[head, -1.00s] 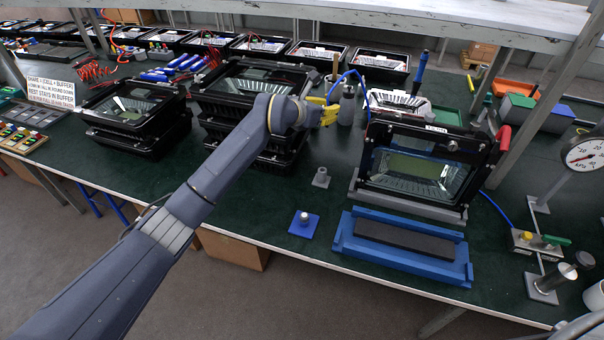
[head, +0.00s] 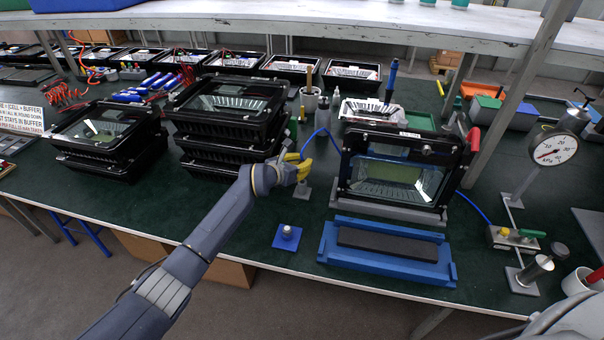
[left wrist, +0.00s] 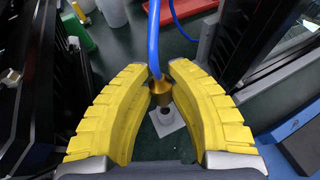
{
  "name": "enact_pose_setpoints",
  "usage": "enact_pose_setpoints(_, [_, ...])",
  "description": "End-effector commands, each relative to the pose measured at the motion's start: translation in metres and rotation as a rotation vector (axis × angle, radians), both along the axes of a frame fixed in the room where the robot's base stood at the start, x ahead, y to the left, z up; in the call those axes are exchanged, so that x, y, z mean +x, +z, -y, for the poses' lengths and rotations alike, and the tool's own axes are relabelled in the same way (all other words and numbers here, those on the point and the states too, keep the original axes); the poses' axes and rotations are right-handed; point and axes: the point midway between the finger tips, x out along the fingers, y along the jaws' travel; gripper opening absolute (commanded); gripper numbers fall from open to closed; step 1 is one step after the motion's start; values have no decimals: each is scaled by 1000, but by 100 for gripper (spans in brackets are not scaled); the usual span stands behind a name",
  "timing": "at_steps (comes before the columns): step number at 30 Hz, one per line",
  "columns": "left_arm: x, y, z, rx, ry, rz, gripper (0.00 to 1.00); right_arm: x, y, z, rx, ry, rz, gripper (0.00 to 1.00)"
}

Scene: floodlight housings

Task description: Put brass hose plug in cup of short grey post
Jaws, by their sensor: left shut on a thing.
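The brass hose plug (left wrist: 161,92) is between the yellow fingertips of my left gripper (left wrist: 160,86), which is shut on it. A blue hose (left wrist: 154,40) runs up from the plug. The short grey post (left wrist: 166,121) stands on a square base just below the plug in the left wrist view. The plug hides part of its cup, and I cannot tell whether they touch. In the head view my left gripper (head: 298,168) is over the post (head: 303,191), and its fingers hide the plug. My right gripper is not in view.
A floodlight housing (head: 345,190) with a glass front stands right of the post. Stacked black housings (head: 185,141) stand to the left. A blue plate with a knob (head: 287,240) and a blue cradle (head: 328,256) lie in front. Bottles (head: 323,113) stand behind.

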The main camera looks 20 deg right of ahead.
Motion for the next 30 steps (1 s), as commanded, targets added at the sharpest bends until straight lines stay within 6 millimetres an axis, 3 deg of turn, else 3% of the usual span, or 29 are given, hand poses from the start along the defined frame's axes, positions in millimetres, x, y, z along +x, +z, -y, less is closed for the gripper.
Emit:
enact_pose_setpoints(13, [0,-41,0,1,0,-1,0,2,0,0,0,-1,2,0])
enact_pose_setpoints(28, [0,-48,0,0,0,0,0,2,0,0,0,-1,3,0])
enact_pose_setpoints(29, [0,-47,0,0,0,0,24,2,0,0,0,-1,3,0])
enact_pose_setpoints(30, [0,-47,0,0,0,0,28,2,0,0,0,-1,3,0])
